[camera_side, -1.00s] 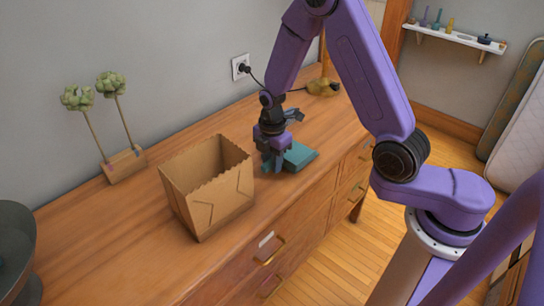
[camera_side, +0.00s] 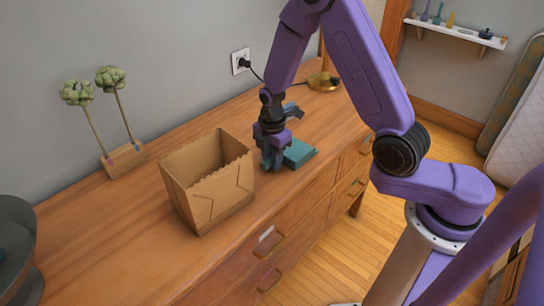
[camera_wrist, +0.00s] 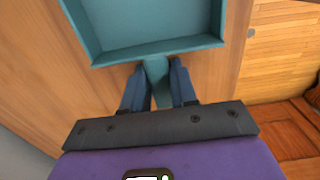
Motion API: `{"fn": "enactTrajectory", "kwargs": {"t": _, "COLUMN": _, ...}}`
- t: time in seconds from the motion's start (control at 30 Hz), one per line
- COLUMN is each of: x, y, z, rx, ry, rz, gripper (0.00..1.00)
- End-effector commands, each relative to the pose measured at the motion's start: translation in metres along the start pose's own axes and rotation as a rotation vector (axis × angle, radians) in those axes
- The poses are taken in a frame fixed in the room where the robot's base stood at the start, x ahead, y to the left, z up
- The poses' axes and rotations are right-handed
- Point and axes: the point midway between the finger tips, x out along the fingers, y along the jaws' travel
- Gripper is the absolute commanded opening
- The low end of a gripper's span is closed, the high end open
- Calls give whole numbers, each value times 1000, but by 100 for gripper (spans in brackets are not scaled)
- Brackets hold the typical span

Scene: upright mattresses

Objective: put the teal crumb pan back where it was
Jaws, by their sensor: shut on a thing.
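The teal crumb pan (camera_side: 299,153) is a shallow tray with low walls and a short handle. In the side view it is at or just above the dresser top, right of the paper bag; I cannot tell whether it touches the wood. In the wrist view the pan (camera_wrist: 155,48) fills the upper middle, and its handle (camera_wrist: 157,80) runs down between my fingers. My gripper (camera_side: 273,163) is shut on that handle; the fingers also show in the wrist view (camera_wrist: 158,85). The pan's far end is cut off in the wrist view.
An open brown paper bag (camera_side: 208,188) stands just left of my gripper. A wooden block with two green flower heads (camera_side: 124,160) stands farther left. A brass lamp base (camera_side: 323,82) and wall outlet (camera_side: 241,62) are behind. The dresser's front edge lies close to the pan's right.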

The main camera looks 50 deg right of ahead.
Motion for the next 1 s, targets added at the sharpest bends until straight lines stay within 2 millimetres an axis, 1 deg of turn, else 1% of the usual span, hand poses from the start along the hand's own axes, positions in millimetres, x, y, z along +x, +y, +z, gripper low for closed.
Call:
{"fn": "enactTrajectory", "kwargs": {"t": 0.2, "x": 4, "y": 0, "z": 0, "rx": 0, "ry": 0, "rz": -1, "gripper": 0}}
{"fn": "enactTrajectory", "kwargs": {"t": 0.23, "x": 4, "y": 0, "z": 0, "rx": 0, "ry": 0, "rz": -1, "gripper": 34}}
{"fn": "enactTrajectory", "kwargs": {"t": 0.27, "x": 4, "y": 0, "z": 0, "rx": 0, "ry": 0, "rz": 0, "gripper": 44}}
{"fn": "enactTrajectory", "kwargs": {"t": 0.3, "x": 4, "y": 0, "z": 0, "rx": 0, "ry": 0, "rz": 0, "gripper": 57}}
{"fn": "enactTrajectory", "kwargs": {"t": 0.6, "x": 3, "y": 0, "z": 0, "rx": 0, "ry": 0, "rz": 0, "gripper": 57}}
{"fn": "enactTrajectory", "kwargs": {"t": 0.73, "x": -3, "y": 1, "z": 0, "rx": 0, "ry": 0, "rz": 2, "gripper": 57}}
{"fn": "enactTrajectory", "kwargs": {"t": 0.87, "x": -18, "y": 1, "z": 0, "rx": 0, "ry": 0, "rz": 4, "gripper": 57}}
{"fn": "enactTrajectory", "kwargs": {"t": 1.0, "x": -42, "y": 2, "z": 0, "rx": 0, "ry": 0, "rz": 6, "gripper": 57}}
